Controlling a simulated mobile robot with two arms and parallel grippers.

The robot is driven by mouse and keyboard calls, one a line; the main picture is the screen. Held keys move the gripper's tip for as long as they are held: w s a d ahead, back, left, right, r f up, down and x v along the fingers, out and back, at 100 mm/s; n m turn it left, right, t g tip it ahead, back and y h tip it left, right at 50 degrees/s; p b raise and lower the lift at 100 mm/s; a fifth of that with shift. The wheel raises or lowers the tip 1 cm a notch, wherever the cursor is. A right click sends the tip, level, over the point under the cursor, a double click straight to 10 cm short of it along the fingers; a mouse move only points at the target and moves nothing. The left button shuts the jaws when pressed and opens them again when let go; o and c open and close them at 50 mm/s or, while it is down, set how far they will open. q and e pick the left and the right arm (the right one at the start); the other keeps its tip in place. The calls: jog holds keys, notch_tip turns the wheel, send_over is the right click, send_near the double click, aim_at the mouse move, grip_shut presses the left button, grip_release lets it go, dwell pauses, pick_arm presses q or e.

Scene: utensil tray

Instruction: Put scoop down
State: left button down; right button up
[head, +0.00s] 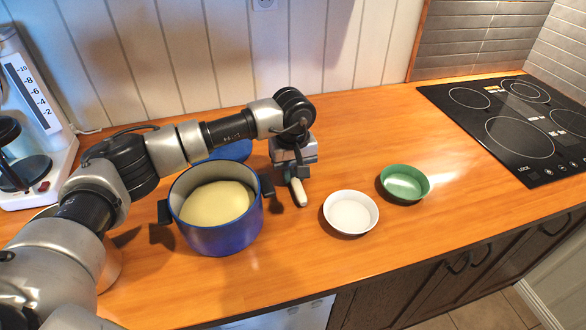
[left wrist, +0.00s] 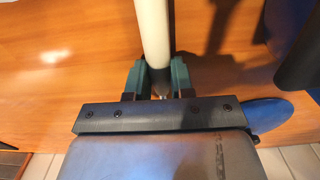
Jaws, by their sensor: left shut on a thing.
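The scoop shows only as a cream handle (head: 299,192), just right of the pot in the head view. My left gripper (head: 294,172) is shut on this handle and points down over the counter. In the left wrist view the pale handle (left wrist: 153,35) runs up the picture from between the fingers of my left gripper (left wrist: 157,77). The scoop's head is not visible. Whether the handle touches the counter I cannot tell. My right gripper is not in view.
A blue pot (head: 222,238) with pale yellow contents stands left of the gripper. A white bowl (head: 351,212) and a green bowl (head: 404,182) stand to the right. A blue round thing (head: 234,151) lies behind the pot. The wooden counter (head: 365,130) is clear toward the black cooktop (head: 455,115).

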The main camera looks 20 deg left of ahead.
aim_at(293, 173)
pick_arm(q)
jog(key=shift+f, duration=0.15)
jog(key=c, duration=1)
grip_release()
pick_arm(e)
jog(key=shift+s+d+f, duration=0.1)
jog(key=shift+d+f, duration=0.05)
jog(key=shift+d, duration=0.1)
pick_arm(q)
jog(key=shift+r, duration=0.25)
notch_tip(293, 173, up, 12)
jog(key=shift+f+b, duration=0.1)
jog(key=shift+b, duration=0.9)
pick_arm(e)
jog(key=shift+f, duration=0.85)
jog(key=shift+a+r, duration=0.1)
